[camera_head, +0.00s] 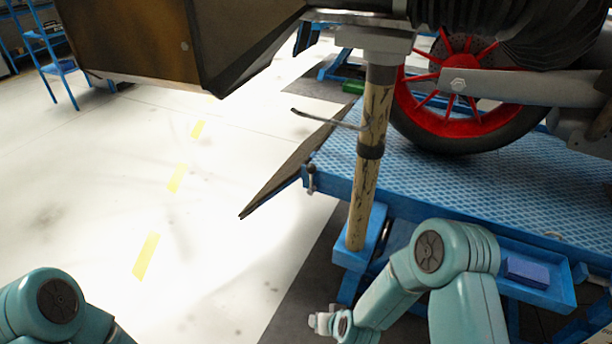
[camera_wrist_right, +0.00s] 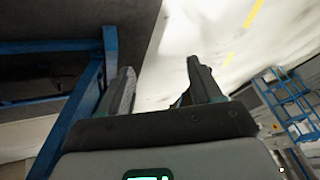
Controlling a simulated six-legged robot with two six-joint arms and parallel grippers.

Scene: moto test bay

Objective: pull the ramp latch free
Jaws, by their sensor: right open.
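The ramp latch (camera_head: 311,179) appears to be the small upright metal pin with a dark round knob at the near left corner of the blue lift platform. The ramp (camera_head: 292,168) is a thin, dark, tilted panel along the platform's left end. My right arm reaches in at the lower right of the head view, its far end low and apart from the latch. In the right wrist view my right gripper (camera_wrist_right: 162,82) is open, with nothing between its fingers. I cannot make out the latch there. My left arm shows at the lower left; its gripper is out of view.
A worn post (camera_head: 365,190) with a thin lever stands just right of the latch. A motorcycle's red wheel (camera_head: 460,90) rests on the blue platform (camera_head: 460,185). A blue tray (camera_head: 540,283) hangs at its near side. The pale floor (camera_head: 90,180) at left is clear.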

